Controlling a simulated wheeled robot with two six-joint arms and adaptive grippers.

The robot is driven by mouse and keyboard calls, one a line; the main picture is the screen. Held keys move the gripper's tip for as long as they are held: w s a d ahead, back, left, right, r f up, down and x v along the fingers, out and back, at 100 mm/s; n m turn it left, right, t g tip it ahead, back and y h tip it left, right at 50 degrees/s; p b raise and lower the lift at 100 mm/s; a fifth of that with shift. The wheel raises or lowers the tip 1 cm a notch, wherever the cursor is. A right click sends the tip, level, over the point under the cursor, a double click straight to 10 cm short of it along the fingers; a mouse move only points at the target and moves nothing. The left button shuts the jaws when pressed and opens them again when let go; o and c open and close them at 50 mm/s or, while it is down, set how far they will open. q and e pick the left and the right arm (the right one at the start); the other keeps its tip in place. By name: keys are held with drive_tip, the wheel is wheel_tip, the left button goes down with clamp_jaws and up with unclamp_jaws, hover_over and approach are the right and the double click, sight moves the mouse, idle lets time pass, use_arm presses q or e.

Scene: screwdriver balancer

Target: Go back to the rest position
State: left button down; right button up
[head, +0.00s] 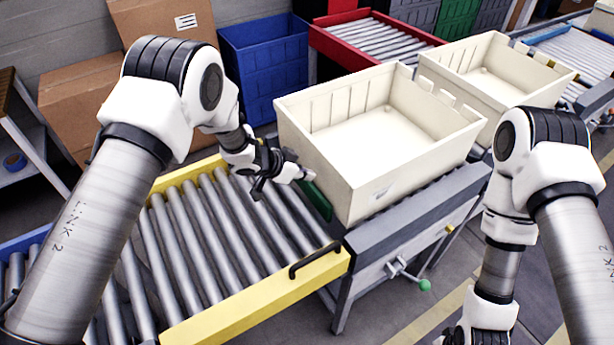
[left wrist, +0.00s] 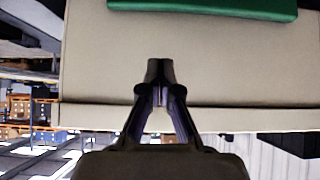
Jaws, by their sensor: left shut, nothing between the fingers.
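My left gripper (head: 306,174) is shut and empty, close to the left side of the front cream bin (head: 345,197). In the left wrist view my left gripper (left wrist: 160,68) has its fingertips together in front of a plain beige surface (left wrist: 95,75), with a green strip (left wrist: 200,6) at the top edge. I cannot tell whether the fingertips touch the bin. My right arm stands at the right, and its gripper is mostly cut off at the bottom edge of the head view, so its fingers do not show.
A yellow-edged roller conveyor (head: 255,303) lies below my left arm. A green plate (head: 316,201) stands at the near bin's left side. A second cream bin (head: 510,90) is behind. A blue crate (head: 265,65) and cardboard boxes (head: 85,105) stand at the back left.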

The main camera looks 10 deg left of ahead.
use_arm(q)
drive_tip(key=d+r+v, duration=0.1)
drive_tip(key=v, duration=0.7)
drive_tip(key=shift+w+b, duration=0.25)
drive_tip(key=shift+b, duration=0.2)
use_arm(e)
drive_tip(key=shift+s+f, duration=0.2)
drive_tip(key=shift+f, duration=0.8)
